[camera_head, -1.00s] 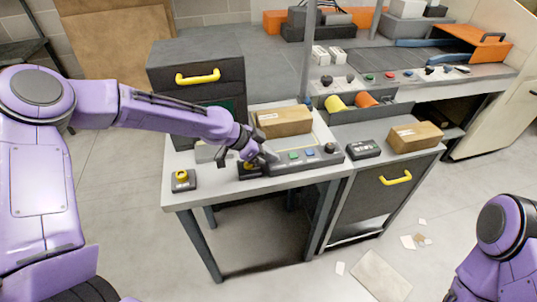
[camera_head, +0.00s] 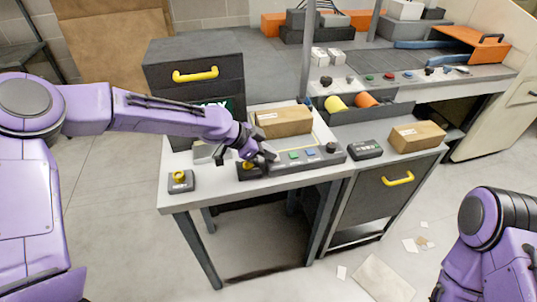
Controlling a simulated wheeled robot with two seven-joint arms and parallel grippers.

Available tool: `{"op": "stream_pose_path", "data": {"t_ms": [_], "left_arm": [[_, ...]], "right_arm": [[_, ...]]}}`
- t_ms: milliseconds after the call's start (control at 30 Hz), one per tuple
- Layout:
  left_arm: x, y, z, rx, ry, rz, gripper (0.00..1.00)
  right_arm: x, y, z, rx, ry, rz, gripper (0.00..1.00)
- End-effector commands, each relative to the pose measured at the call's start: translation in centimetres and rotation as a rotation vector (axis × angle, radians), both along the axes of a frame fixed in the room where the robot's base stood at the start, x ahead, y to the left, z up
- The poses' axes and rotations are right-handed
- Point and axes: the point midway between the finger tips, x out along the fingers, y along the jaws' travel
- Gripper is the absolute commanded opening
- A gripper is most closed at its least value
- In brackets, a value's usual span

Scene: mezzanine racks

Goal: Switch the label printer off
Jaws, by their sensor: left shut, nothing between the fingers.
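My left gripper (camera_head: 266,157) is shut and empty, at the left end of a dark control strip (camera_head: 318,160) on the grey table. A yellow knob (camera_head: 247,166) shows just below the gripper, partly hidden; I cannot tell whether they touch. The strip also has a green button (camera_head: 295,155), a blue button (camera_head: 309,152) and a black knob (camera_head: 331,147). A dark cabinet with a yellow handle (camera_head: 195,75) stands behind my left arm. Its green display (camera_head: 226,104) is partly covered, with letters like "DY" showing. I cannot tell for certain which unit is the label printer.
A cardboard box (camera_head: 284,122) lies behind the strip. A small box with a yellow button (camera_head: 180,181) sits at the table's left corner. A black keypad box (camera_head: 365,149) and another carton (camera_head: 417,136) are to the right. Paper scraps lie on the floor.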

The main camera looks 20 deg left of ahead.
Motion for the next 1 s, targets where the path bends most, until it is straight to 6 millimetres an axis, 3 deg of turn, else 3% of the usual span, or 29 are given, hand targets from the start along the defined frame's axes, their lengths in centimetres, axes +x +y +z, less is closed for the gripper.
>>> {"op": "stream_pose_path", "data": {"t_ms": [233, 467, 500, 567, 800, 1000], "left_arm": [[0.0, 0.1, 0.4, 0.001, 0.000, 0.002, 0.00], [-0.3, -0.4, 5.4, 0.000, -0.001, -0.004, 0.00], [-0.7, 0.4, 5.0, -0.002, -0.005, -0.003, 0.00], [-1.5, 1.2, 5.9, -0.002, -0.005, -0.003, 0.00], [-3.7, 4.1, 9.6, -0.002, -0.004, -0.003, 0.00], [-4.5, 5.2, 10.8, -0.001, 0.000, -0.005, 0.00]], "right_arm": [[0.0, 0.0, 0.4, 0.000, 0.000, 0.000, 0.00], [0.0, 0.0, 4.4, 0.000, 0.000, 0.000, 0.00], [0.0, 0.0, 2.8, 0.000, -0.001, 0.000, 0.00], [0.0, 0.0, 2.3, 0.000, 0.000, 0.000, 0.00], [0.0, 0.0, 1.6, 0.000, 0.000, 0.000, 0.00], [0.0, 0.0, 1.5, 0.000, 0.000, 0.000, 0.00]]}}
